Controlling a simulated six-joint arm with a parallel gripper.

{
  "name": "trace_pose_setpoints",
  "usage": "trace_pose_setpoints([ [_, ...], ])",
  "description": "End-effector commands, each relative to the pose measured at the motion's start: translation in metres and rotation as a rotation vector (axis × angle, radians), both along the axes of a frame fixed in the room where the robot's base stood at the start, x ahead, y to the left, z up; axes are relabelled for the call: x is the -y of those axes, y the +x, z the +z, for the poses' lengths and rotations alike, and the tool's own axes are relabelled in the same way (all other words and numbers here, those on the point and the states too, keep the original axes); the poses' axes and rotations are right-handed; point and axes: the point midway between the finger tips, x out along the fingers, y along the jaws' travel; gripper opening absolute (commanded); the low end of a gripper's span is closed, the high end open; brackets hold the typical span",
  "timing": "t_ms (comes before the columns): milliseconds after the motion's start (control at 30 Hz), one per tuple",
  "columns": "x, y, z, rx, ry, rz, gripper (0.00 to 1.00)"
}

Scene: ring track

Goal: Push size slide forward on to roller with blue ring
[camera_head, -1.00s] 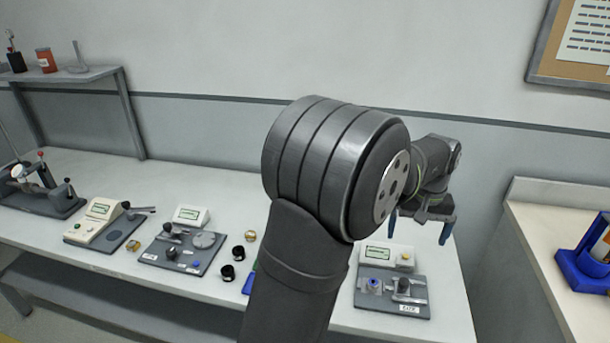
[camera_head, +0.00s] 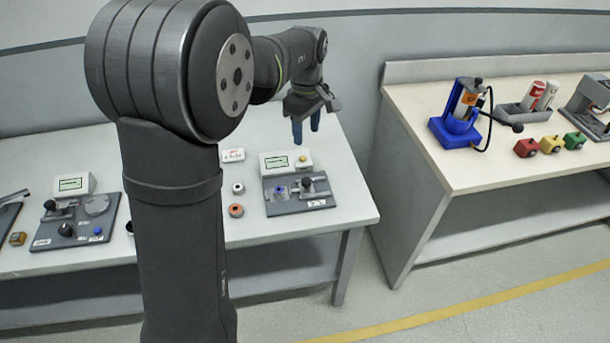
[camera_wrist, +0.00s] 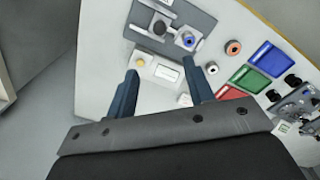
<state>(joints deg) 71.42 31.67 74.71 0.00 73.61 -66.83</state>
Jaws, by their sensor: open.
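The size station is a dark grey plate (camera_head: 322,201) near the right end of the table. The blue ring (camera_head: 281,190) sits around the roller at its left part, and both ring and roller also show in the wrist view (camera_wrist: 188,40). The slide (camera_head: 309,186), grey with a dark knob, is right of the ring with a visible gap. My gripper (camera_head: 306,125) is open and empty, above and behind the station's display box (camera_head: 287,162). In the wrist view, the fingers (camera_wrist: 160,66) are spread, with the box between and beyond them.
An orange ring (camera_head: 236,210) and a pale ring (camera_head: 238,187) lie left of the station. Another station (camera_head: 75,225) stands further left. Red (camera_wrist: 228,92), green (camera_wrist: 240,74) and blue (camera_wrist: 270,57) trays show in the wrist view. A separate bench (camera_head: 450,165) stands right across a gap.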

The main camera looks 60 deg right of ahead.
Motion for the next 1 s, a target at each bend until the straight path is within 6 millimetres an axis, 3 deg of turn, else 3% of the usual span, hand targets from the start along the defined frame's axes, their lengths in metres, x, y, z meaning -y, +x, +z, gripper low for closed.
trace_pose_setpoints([
  [267,0.000,0.000,-0.013,-0.001,0.004,0.083,0.48],
  [800,0.000,0.000,-0.126,-0.002,0.004,0.081,0.48],
  [1000,0.000,0.000,-0.158,-0.001,0.002,0.080,0.48],
])
